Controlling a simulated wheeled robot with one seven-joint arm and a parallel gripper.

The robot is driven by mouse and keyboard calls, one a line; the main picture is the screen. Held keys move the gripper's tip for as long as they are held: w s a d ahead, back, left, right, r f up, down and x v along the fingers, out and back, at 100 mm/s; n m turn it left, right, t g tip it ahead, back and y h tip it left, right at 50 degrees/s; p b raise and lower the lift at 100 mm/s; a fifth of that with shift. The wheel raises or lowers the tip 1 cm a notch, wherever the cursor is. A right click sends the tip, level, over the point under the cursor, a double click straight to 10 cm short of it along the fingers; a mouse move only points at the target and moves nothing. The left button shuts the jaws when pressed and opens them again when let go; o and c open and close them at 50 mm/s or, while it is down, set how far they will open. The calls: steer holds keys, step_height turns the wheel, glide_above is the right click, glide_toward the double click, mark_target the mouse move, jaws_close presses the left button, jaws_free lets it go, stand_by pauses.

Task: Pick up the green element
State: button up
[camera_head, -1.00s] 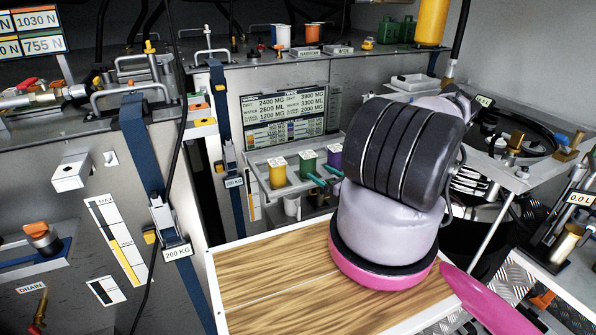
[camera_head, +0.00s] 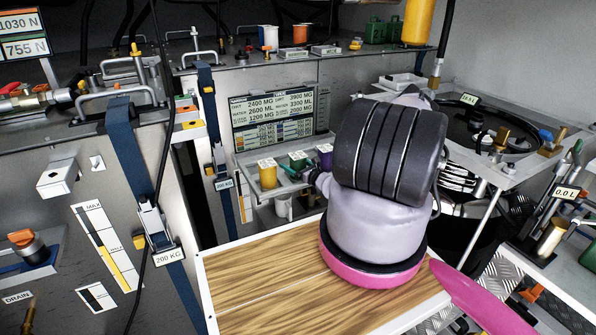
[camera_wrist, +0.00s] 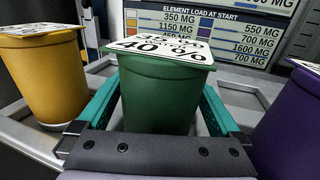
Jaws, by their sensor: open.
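The green element (camera_head: 299,160) is a green cup-like container with a white printed label on top. It sits in a tray between a yellow element (camera_head: 267,174) and a purple element (camera_head: 325,156). In the wrist view the green element (camera_wrist: 160,90) stands upright between the teal fingers of my gripper (camera_wrist: 160,112). One finger is on each side of it and the jaws are open. I cannot tell whether either finger touches it. In the head view my arm partly covers the tray's right side, and the gripper is mostly hidden.
The yellow element (camera_wrist: 42,75) is close to the left finger and the purple element (camera_wrist: 290,125) is to the right. A printed panel (camera_head: 274,117) stands behind the tray. A white cup (camera_head: 284,207) is below it. A wood-topped surface (camera_head: 255,285) lies in front.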

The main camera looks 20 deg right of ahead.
jaws_close()
steer(key=shift+r, duration=0.1)
step_height(320, 180, up, 10)
steer(key=shift+a+f, duration=0.1)
steer(key=s+a+r+m+h, duration=0.1)
steer(key=s+a+r+h, duration=0.1)
steer(key=s+a+r, duration=0.3)
steer(key=s+a+r+m+h, duration=0.2)
steer(key=s+a+r, duration=0.3)
steer(key=s+a, duration=0.3)
steer(key=shift+s+a+t+h, duration=0.35)
steer(key=shift+s+h, duration=0.25)
steer(key=shift+s, duration=0.25)
